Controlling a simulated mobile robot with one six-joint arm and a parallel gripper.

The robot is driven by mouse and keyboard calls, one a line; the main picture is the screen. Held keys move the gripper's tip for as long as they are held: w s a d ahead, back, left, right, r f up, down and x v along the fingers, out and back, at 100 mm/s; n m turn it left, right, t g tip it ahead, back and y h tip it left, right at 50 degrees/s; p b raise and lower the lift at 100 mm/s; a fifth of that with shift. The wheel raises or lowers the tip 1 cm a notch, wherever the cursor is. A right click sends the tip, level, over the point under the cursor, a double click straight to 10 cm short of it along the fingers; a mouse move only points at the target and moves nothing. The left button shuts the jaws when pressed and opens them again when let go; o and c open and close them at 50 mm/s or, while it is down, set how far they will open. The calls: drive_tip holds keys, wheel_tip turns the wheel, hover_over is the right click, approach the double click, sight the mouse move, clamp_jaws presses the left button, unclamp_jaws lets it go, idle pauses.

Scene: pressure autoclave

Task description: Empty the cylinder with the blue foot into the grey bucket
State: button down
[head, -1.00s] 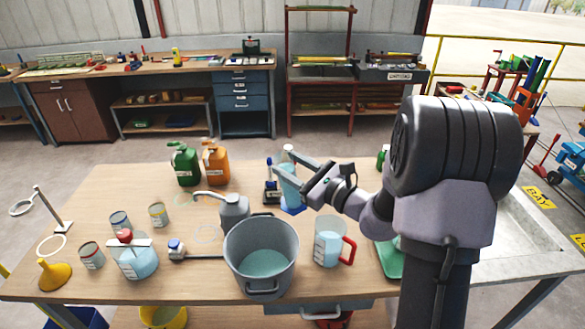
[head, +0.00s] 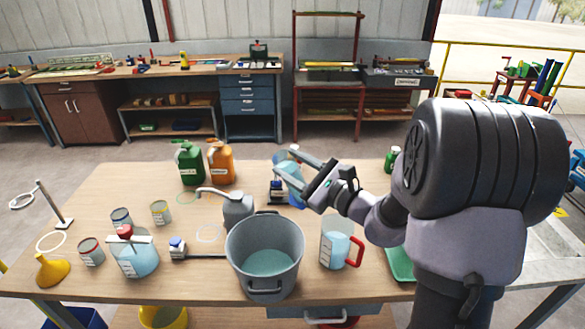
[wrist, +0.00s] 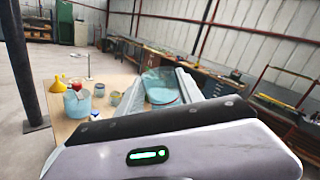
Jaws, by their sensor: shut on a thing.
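The cylinder with the blue foot (head: 290,171) is clear and holds pale blue liquid. My gripper (head: 289,171) is shut on it at the back middle of the table, behind and a little right of the grey bucket. Its top seems to lean slightly left. The gripper hides part of its body, and whether its foot clears the table is hard to tell. In the wrist view the cylinder (wrist: 160,88) shows between the fingers with liquid in it. The grey bucket (head: 264,237) stands upright at the front middle, open, with pale blue liquid inside.
A measuring jug with a red handle (head: 334,244) stands right of the bucket. A grey can with a spout (head: 237,210) is close behind it. A dark small bottle (head: 277,190) stands beside the cylinder. Green (head: 188,164) and orange (head: 221,164) jugs stand back left.

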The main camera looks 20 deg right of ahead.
drive_tip(key=shift+s+a+f+n+b, duration=0.1)
drive_tip(key=shift+f+n+b, duration=0.7)
drive_tip(key=shift+b, duration=1.25)
drive_tip(key=shift+f+n+b, duration=0.4)
drive_tip(key=shift+n+b, duration=0.8)
drive_tip(key=shift+b, duration=0.8)
drive_tip(key=shift+s+a+f+n+y+b, duration=0.1)
drive_tip(key=shift+f+n+y+b, duration=0.2)
drive_tip(key=shift+f+n+b, duration=1.3)
drive_tip(key=shift+s+a+f+n+y+b, duration=0.1)
drive_tip(key=shift+n+y+b, duration=0.2)
drive_tip(key=shift+b, duration=2.65)
wheel_tip(320, 180, down, 8)
drive_tip(key=n, duration=0.6)
drive_tip(key=shift+s+a+y, duration=0.25)
drive_tip(key=shift+a+y, duration=0.15)
drive_tip(key=shift+a, duration=0.05)
